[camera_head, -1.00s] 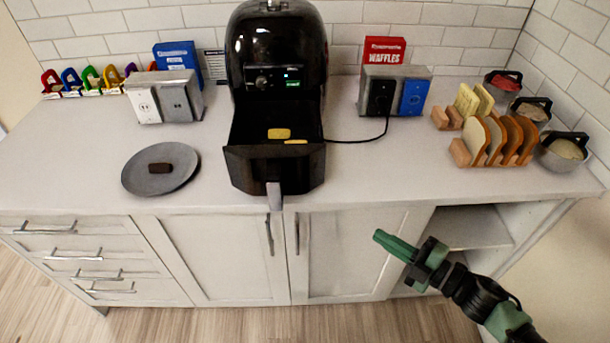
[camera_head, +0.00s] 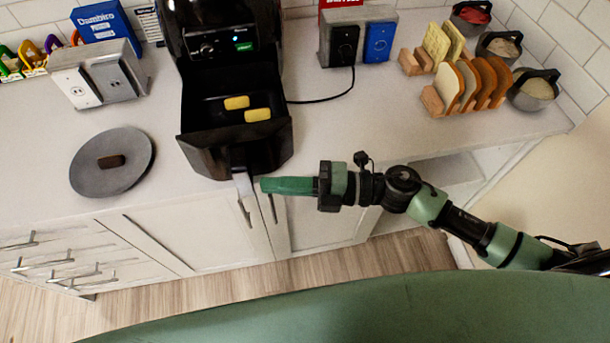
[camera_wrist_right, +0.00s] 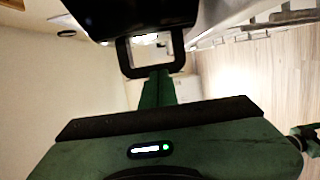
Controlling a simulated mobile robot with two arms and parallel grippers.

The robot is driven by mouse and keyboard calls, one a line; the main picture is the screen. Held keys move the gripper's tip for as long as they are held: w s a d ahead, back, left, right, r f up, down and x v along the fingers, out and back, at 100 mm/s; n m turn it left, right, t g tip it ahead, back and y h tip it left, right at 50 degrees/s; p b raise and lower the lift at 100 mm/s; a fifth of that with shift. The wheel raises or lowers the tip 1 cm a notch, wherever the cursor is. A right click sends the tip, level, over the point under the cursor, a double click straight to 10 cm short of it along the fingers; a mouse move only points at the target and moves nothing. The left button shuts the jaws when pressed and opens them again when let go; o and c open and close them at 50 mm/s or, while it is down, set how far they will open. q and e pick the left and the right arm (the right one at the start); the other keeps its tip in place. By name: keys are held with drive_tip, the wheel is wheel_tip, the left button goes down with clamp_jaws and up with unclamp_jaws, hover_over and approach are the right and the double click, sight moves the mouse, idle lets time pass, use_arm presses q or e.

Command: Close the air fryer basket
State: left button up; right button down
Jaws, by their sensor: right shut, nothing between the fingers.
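The black air fryer (camera_head: 222,62) stands at the back of the counter. Its basket (camera_head: 232,150) is pulled out toward me, with two yellow pieces of food (camera_head: 257,115) inside. The right wrist view shows the shut fingers (camera_wrist_right: 157,85) pointing at a dark frame-like handle (camera_wrist_right: 128,58) beneath the dark basket (camera_wrist_right: 140,15). My left gripper is not in view.
A grey round lid (camera_head: 112,162) lies left of the basket. Toast racks (camera_head: 433,100) and grey bowls (camera_head: 536,90) are at the right. The counter right of the basket is clear.

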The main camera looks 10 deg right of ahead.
sight(272, 168)
drive_tip(key=shift+w+a+p, duration=0.1)
drive_tip(key=shift+w+p, duration=0.25)
drive_tip(key=shift+w, duration=1.65)
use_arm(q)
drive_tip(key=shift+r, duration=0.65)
